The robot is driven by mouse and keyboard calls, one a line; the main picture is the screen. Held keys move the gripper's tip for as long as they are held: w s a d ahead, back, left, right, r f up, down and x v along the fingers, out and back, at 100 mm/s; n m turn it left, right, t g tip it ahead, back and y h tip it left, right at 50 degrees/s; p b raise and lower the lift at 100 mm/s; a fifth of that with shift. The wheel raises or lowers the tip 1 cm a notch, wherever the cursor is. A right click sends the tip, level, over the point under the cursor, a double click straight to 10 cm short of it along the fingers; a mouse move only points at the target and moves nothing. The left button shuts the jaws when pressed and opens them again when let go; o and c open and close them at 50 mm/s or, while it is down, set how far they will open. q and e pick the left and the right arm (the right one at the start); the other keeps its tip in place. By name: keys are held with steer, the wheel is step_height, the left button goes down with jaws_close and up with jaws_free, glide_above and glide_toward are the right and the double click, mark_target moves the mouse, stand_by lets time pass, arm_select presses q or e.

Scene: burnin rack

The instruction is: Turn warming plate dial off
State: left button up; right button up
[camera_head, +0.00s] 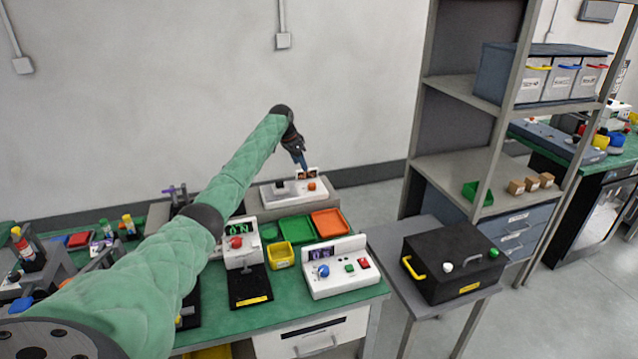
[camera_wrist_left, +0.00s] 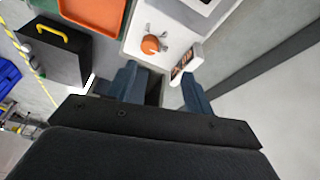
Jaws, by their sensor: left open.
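A white unit (camera_head: 290,197) stands on a grey raised block at the back of the green bench. It has an orange dial (camera_head: 311,185) on top and a small display (camera_head: 308,173) behind it. My left gripper (camera_head: 301,163) is open and empty, above this unit and close to the display. In the left wrist view the orange dial (camera_wrist_left: 150,45) lies just beyond my open fingers (camera_wrist_left: 161,88), apart from them. Another white unit (camera_head: 242,252) nearer the front shows a green ON and has a red knob. I cannot tell by label which is the warming plate.
A white box (camera_head: 335,281) with blue, green and red controls stands at the bench's front right. Yellow (camera_head: 281,258), green (camera_head: 295,228) and orange (camera_head: 329,223) bins lie between. A black case (camera_head: 455,262) sits on a side table beside a tall shelf (camera_head: 455,168).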

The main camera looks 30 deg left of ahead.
mark_target(312, 184)
arm_select(q)
steer(key=f+m, duration=0.1)
steer(key=m, duration=0.1)
steer(key=d+f+m+h, duration=0.1)
steer(key=m, duration=0.1)
steer(key=shift+w+d+f, duration=0.1)
steer(key=shift+w+d, duration=0.05)
arm_select(e)
steer(key=shift+w+f+t, duration=0.6)
steer(key=shift+f+t, duration=0.1)
arm_select(q)
steer(key=shift+p+x, duration=1.35)
steer(key=shift+x, duration=2.5)
arm_select(e)
step_height(312, 184, down, 6)
steer(key=s+d, duration=0.1)
steer(key=shift+s+d+t, duration=0.3)
steer(key=shift+d, duration=0.1)
arm_select(q)
steer(key=shift+d, duration=0.1)
steer(key=c, duration=1)
arm_select(e)
steer(key=shift+s, duration=0.15)
